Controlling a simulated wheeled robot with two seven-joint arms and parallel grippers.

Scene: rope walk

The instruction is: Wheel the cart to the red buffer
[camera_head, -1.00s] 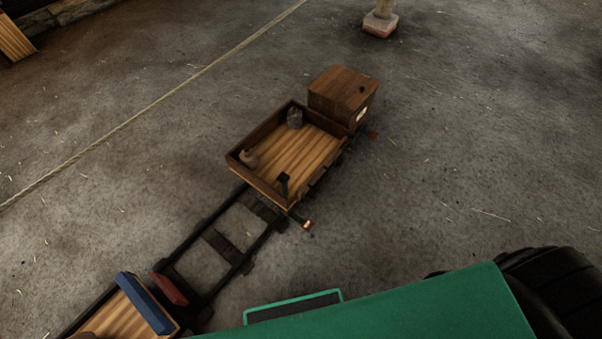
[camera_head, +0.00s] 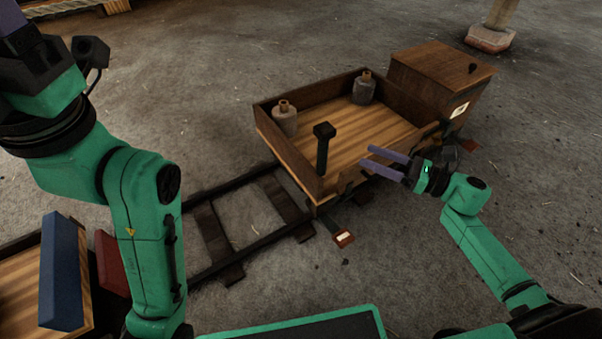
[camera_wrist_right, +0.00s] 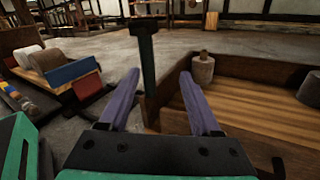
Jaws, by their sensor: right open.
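The wooden cart (camera_head: 350,150) stands on dark rails (camera_head: 230,225), with a black upright post (camera_head: 323,150) topped by a square knob at its near end. The red buffer (camera_head: 110,262) is at the left end of the rails, partly hidden by my left arm, and also shows in the right wrist view (camera_wrist_right: 88,84). My right gripper (camera_head: 376,161) is open and empty beside the cart's right side, its fingers pointing left toward the post. In the wrist view the post stands beyond and between the fingertips, apparently apart. My left gripper (camera_head: 14,22) is mostly cut off at the upper left.
Two grey weights (camera_head: 285,120) stand in the cart bed, and a wooden box (camera_head: 440,75) sits at its far end. A red-tipped lever (camera_head: 343,238) sticks out low at the cart's near corner. A blue block (camera_head: 62,270) stands behind the buffer.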

